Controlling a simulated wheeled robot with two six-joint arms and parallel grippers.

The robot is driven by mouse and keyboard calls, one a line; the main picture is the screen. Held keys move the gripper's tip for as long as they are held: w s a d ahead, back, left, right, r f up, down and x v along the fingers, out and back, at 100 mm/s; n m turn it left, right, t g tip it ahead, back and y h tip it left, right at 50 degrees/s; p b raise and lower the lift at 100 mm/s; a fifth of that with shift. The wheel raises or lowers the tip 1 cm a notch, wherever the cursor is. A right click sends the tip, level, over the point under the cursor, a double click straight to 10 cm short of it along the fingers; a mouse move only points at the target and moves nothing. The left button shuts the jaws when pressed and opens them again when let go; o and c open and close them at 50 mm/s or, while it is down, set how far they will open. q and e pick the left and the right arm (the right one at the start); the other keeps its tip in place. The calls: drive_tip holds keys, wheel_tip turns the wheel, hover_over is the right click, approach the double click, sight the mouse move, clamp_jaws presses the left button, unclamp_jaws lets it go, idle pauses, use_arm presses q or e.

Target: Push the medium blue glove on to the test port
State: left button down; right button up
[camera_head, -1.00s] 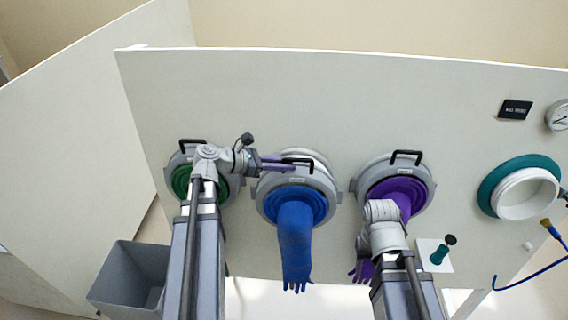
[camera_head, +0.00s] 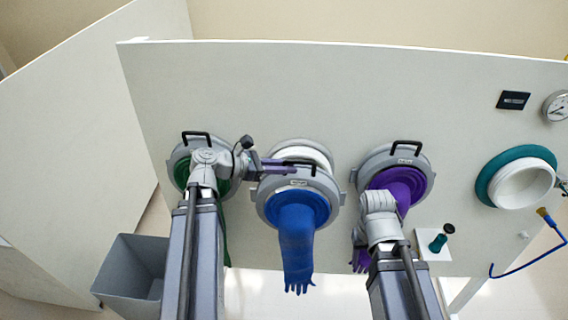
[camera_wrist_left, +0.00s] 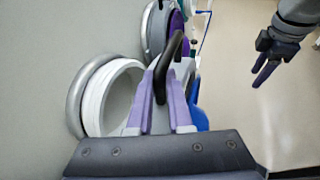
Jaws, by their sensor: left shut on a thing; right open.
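The medium blue glove (camera_head: 296,245) hangs from its grey ring (camera_head: 328,212) in the middle of the row, fingers down. My left gripper (camera_head: 300,168) is shut on the black handle (camera_wrist_left: 161,80) at the top of that ring. The ring stands in front of a white port (camera_head: 305,152). In the left wrist view this port (camera_wrist_left: 107,98) shows open at its mouth, with the ring apart from it. The teal-rimmed port at the right (camera_head: 518,190), likely the test port, has no glove on it. My right gripper (camera_wrist_left: 266,70) is open and empty; my own arm hides it in the head view.
A green glove assembly (camera_head: 180,172) is left of the blue one, partly behind my left arm. A purple one (camera_head: 410,185) is on the right, behind my right arm.

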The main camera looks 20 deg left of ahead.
use_arm(q)
drive_tip(key=shift+s+d+r, duration=0.1)
drive_tip(key=shift+s+d, duration=0.05)
drive_tip(key=shift+s, duration=0.45)
drive_tip(key=shift+s+d+r, duration=0.1)
drive_tip(key=shift+s+d, duration=0.05)
drive_tip(key=shift+s, duration=0.4)
use_arm(e)
drive_tip(key=shift+s+a+r, duration=0.15)
drive_tip(key=shift+s, duration=0.4)
use_arm(q)
drive_tip(key=shift+w, duration=0.1)
